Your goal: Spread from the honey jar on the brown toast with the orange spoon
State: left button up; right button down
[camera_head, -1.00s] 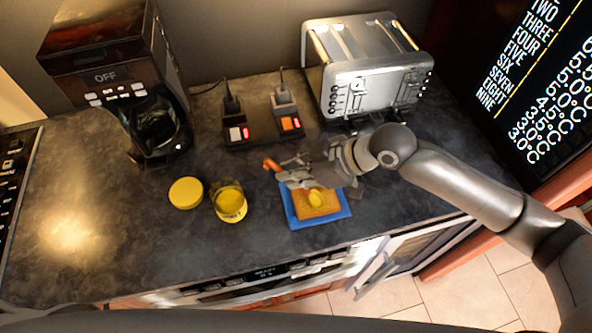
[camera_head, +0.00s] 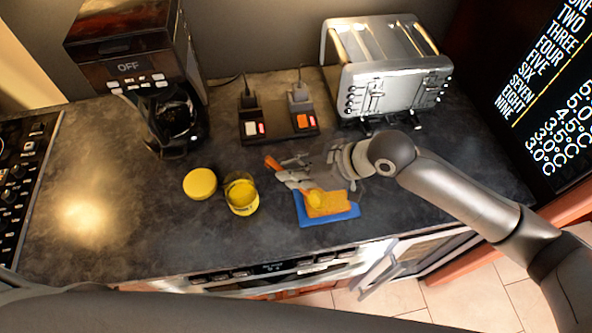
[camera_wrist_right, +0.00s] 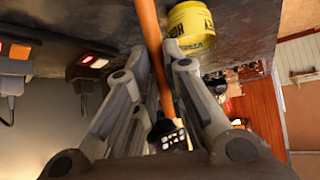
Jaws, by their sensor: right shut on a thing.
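The honey jar (camera_head: 241,196) stands open on the dark counter, with yellow honey inside. It also shows in the right wrist view (camera_wrist_right: 191,28). The brown toast (camera_head: 330,205) lies on a blue board (camera_head: 345,217) right of the jar, with a yellow patch near its upper left. My right gripper (camera_head: 291,172) is just above and left of the toast, shut on the orange spoon. The spoon's orange handle (camera_wrist_right: 152,45) runs between the fingers (camera_wrist_right: 152,80) in the right wrist view, and its end (camera_head: 271,162) shows in the head view. The spoon's tip is hard to make out. My left gripper is not in view.
A yellow lid (camera_head: 200,184) lies left of the jar. A coffee maker (camera_head: 150,90) stands at the back left, a toaster (camera_head: 390,75) at the back right. The counter's left middle is clear.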

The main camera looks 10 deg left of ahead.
jog(key=shift+d, duration=0.15)
jog(key=shift+w+d+r, duration=0.1)
jog(key=shift+w+d, duration=0.1)
jog(key=shift+d, duration=0.4)
jog(key=shift+w+d, duration=0.2)
jog(key=shift+d, duration=0.4)
jog(key=shift+w+d, duration=0.25)
jog(key=shift+d, duration=0.4)
jog(key=shift+w+d, duration=0.2)
jog(key=shift+d, duration=0.45)
jog(key=shift+s+a, duration=0.1)
jog(key=shift+a, duration=0.05)
jog(key=shift+s+a+p, duration=0.2)
jog(key=shift+a+p, duration=0.05)
jog(key=shift+a, duration=0.35)
jog(key=shift+s+a+p, duration=0.15)
jog(key=shift+a+p, duration=0.1)
jog(key=shift+a, duration=0.35)
